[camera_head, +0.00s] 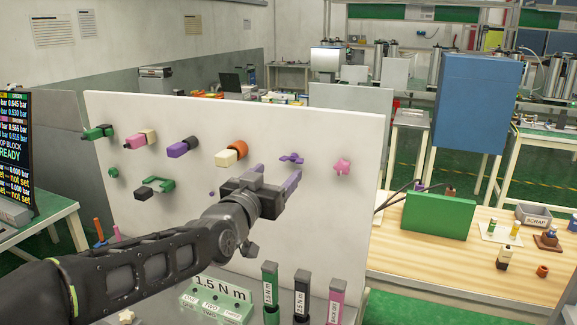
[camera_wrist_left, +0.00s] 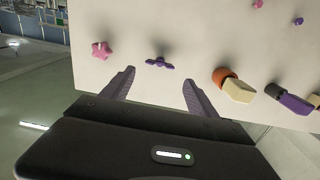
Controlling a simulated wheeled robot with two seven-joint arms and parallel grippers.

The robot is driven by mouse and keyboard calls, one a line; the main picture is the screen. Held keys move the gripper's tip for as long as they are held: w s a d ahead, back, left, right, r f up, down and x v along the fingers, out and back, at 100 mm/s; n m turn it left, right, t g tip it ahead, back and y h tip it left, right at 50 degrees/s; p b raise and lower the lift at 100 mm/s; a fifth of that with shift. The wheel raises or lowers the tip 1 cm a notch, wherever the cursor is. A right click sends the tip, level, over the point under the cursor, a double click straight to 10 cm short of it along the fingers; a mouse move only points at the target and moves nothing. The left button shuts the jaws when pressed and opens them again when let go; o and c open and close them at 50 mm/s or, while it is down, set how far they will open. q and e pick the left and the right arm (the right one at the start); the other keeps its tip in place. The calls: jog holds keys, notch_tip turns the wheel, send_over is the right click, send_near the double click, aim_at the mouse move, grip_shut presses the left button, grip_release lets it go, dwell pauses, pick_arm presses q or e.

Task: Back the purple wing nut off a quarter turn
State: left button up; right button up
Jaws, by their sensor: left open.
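The purple wing nut (camera_head: 291,158) is on the upright white panel (camera_head: 346,215), between an orange-and-cream fitting and a pink star-shaped knob. It also shows in the left wrist view (camera_wrist_left: 159,63), its wings lying roughly level. My left gripper (camera_head: 276,176) is open in front of the panel, just below the wing nut in the head view. In the left wrist view its two purple fingers (camera_wrist_left: 159,80) are spread, with the wing nut beyond the gap between them. Nothing is between the fingers, and they look apart from the nut. My right gripper is not in view.
The pink star knob (camera_head: 342,166) and the orange-and-cream fitting (camera_head: 232,154) flank the wing nut. A green bracket (camera_head: 160,186) is lower left. Labelled tools, including a pink one (camera_head: 336,300), stand below the panel. A wooden bench (camera_head: 440,258) is at right.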

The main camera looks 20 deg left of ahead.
aim_at(290, 161)
pick_arm(q)
jog(key=w+p, duration=0.2)
jog(key=w, duration=0.4)
jog(key=shift+w+a+r, duration=0.1)
jog(key=shift+w+a, duration=0.05)
jog(key=shift+w, duration=0.2)
jog(key=shift+w+p, duration=0.3)
jog(key=shift+w, duration=0.25)
jog(key=c, duration=1.4)
